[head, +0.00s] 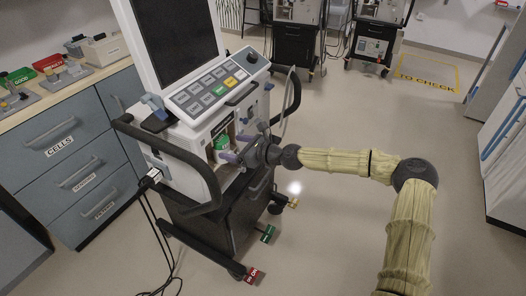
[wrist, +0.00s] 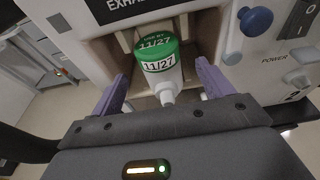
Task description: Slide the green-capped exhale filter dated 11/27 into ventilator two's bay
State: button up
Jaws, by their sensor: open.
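The green-capped filter (wrist: 158,60) has a white body and reads 11/27 on its cap and label. It sits in the open bay (wrist: 195,52) under a black plate reading "EXHA…". Its white nozzle points towards my gripper. In the head view the filter (head: 221,142) shows in the front opening of the nearest ventilator (head: 200,120); I cannot read that ventilator's number. My gripper (wrist: 162,72) is open, with one purple finger on each side of the filter and visible gaps between. It also shows in the head view (head: 237,148), at the bay's mouth. How deep the filter sits is unclear.
A blue knob (wrist: 256,20) and power switch (wrist: 298,18) are right of the bay. Black handrails (head: 170,150) flank the ventilator. A drawer counter (head: 75,150) stands left. More ventilators (head: 295,35) stand behind. Open floor lies right, with a yellow "TO CHECK" marking (head: 428,73).

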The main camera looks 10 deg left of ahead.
jog(key=v, duration=1.2)
jog(key=shift+s+a, duration=0.1)
jog(key=shift+a, duration=0.05)
